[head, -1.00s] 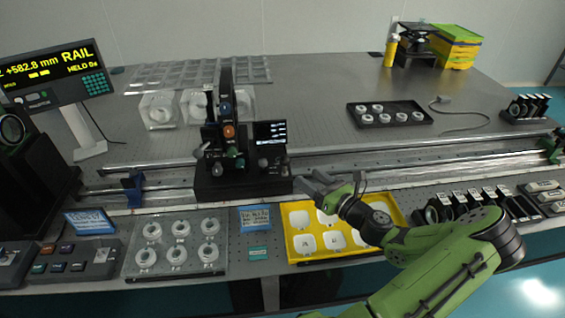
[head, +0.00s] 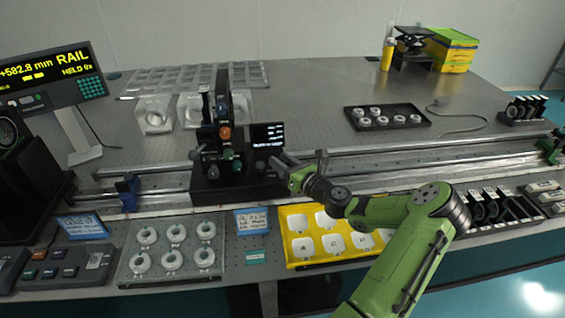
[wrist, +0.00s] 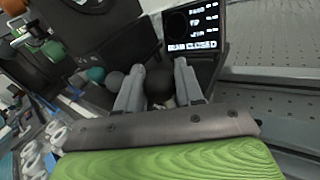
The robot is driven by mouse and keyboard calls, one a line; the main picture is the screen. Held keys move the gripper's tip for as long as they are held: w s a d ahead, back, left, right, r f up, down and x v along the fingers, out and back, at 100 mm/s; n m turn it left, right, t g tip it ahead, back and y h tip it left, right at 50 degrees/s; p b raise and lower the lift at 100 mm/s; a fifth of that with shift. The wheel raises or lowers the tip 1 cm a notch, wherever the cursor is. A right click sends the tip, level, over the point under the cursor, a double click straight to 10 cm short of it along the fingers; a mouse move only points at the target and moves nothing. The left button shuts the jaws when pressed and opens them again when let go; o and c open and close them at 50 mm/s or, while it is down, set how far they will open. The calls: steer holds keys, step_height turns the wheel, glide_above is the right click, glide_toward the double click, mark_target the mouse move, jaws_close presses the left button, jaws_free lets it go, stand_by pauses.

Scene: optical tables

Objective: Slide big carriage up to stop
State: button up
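The big carriage (head: 240,184) is a black block on the long rail, left of centre in the head view, carrying upright black mounts with coloured knobs and a small screen. A blue clamp-like block (head: 128,190), perhaps the stop, sits on the rail to its left, with a gap of bare rail between. My gripper (head: 277,162) is at the carriage's right side, just below the screen. In the wrist view my gripper's fingers (wrist: 158,88) are apart, with a dark round knob (wrist: 159,84) between or just beyond their tips. Firm contact with it cannot be seen.
A display (head: 45,75) reads +582.8 mm. A clear plate of white rings (head: 172,250) and a yellow tray (head: 290,253) lie in front of the rail. A green fitting (head: 550,150) is at the rail's right end. Black-framed optics (head: 490,208) stand at front right.

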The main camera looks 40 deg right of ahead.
mark_target(239, 166)
jaws_close()
steer(key=shift+w+a+r, duration=0.1)
steer(key=shift+w+a, duration=0.1)
steer(key=shift+a, duration=0.15)
steer(key=w+a+p, duration=0.1)
steer(key=w+a, duration=0.1)
steer(key=w+a+p, duration=0.1)
steer(key=w+a, duration=0.1)
steer(key=a, duration=0.1)
steer(key=w+a+p, duration=0.1)
steer(key=a+p, duration=0.1)
steer(key=a, duration=0.1)
steer(key=shift+w+a, duration=0.15)
steer(key=shift+w, duration=0.25)
steer(key=shift+w+a, duration=0.45)
steer(key=shift+a, duration=0.2)
steer(key=o, duration=0.6)
jaws_free()
